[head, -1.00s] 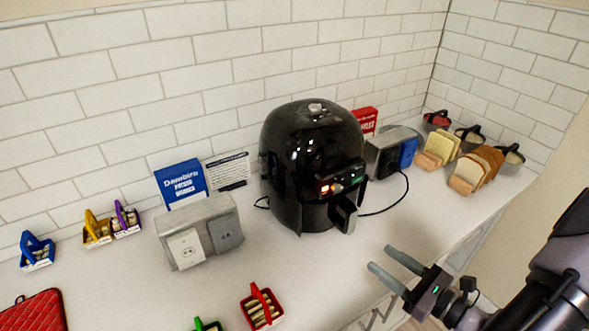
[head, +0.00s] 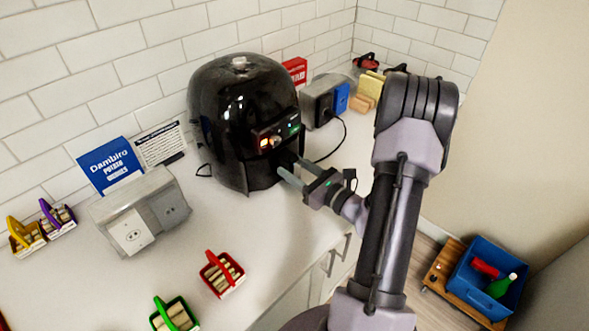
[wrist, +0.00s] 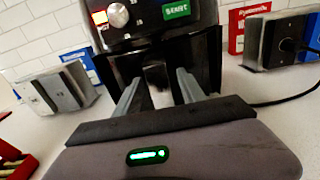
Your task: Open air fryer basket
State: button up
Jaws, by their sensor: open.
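The black air fryer (head: 235,105) stands upright on the white counter near the tiled wall. Its front panel with a knob and a green lit START button (wrist: 176,11) shows at the top of the wrist view. The dark basket handle (wrist: 157,77) juts out below the panel, between my two fingers. My gripper (head: 287,167) is open in front of the lower front of the air fryer. In the wrist view, the fingers (wrist: 158,88) stand apart on either side of the handle, and I cannot tell whether they touch it. In the head view, the fingers and arm hide most of the handle.
A grey outlet box (head: 143,212) stands left of the air fryer, another (head: 322,101) right, with a black cord. Small red (head: 222,274) and green (head: 174,316) baskets sit at the counter's front. A blue crate (head: 489,280) rests on a low wooden cart on the floor.

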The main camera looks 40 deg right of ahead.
grip_shut()
dwell(1.4)
